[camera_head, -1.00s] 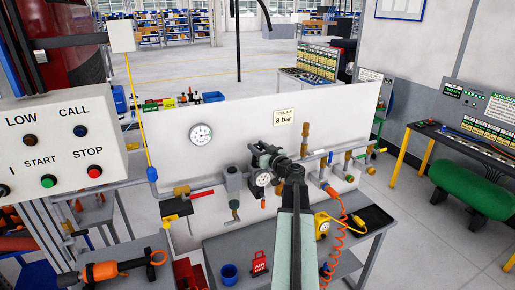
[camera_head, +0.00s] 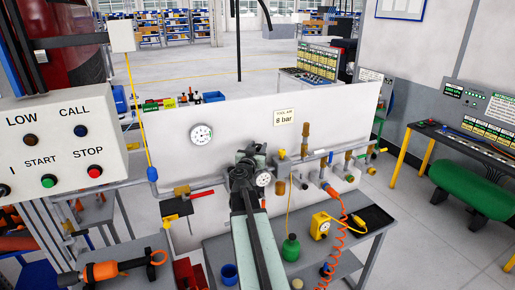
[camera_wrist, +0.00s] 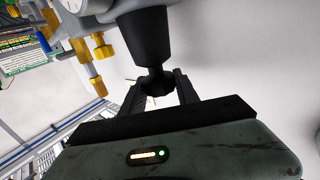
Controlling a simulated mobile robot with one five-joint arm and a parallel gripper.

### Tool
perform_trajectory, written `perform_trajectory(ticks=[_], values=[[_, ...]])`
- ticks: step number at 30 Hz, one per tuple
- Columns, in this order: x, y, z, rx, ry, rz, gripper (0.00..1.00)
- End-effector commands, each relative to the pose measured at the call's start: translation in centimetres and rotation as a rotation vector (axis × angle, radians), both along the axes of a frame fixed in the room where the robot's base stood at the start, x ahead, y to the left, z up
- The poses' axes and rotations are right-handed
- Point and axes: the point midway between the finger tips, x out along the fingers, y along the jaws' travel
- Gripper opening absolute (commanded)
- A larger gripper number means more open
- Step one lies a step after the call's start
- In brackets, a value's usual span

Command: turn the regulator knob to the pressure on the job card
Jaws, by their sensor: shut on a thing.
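The job card (camera_head: 284,116) on the white panel reads "TOOL AIR 8 bar". The regulator's small round gauge (camera_head: 263,180) shows beside my gripper (camera_head: 250,157) in the head view; its needle is too small to read. In the wrist view the black regulator knob (camera_wrist: 157,82) lies between the two fingers of my gripper (camera_wrist: 158,93), which is shut on it. A wider black body tapers down to the knob. In the head view my wrist and arm hide most of the regulator.
A larger dial gauge (camera_head: 202,134) is on the panel at left. Brass valves and pipes (camera_head: 306,150) lie close to the right of the regulator. Below, a grey bench (camera_head: 218,246) holds a green bottle (camera_head: 291,247), a yellow device (camera_head: 321,225) and a blue cup (camera_head: 229,275).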

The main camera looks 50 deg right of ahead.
Motion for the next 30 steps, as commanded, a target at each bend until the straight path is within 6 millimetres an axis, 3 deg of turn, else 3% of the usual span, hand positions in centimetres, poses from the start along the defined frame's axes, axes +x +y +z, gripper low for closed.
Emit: perform_trajectory(ticks=[23, 24, 26, 30], values=[[0.08, -0.02, 0.02, 0.0, 0.0, -0.106, 0.0], [0.08, -0.02, 0.03, 0.0, 0.0, -0.106, 0.4], [0.08, -0.04, 0.03, 0.0, 0.0, -0.106, 0.56], [0.03, -0.06, 0.02, 0.0, 0.0, -0.107, 0.59]])
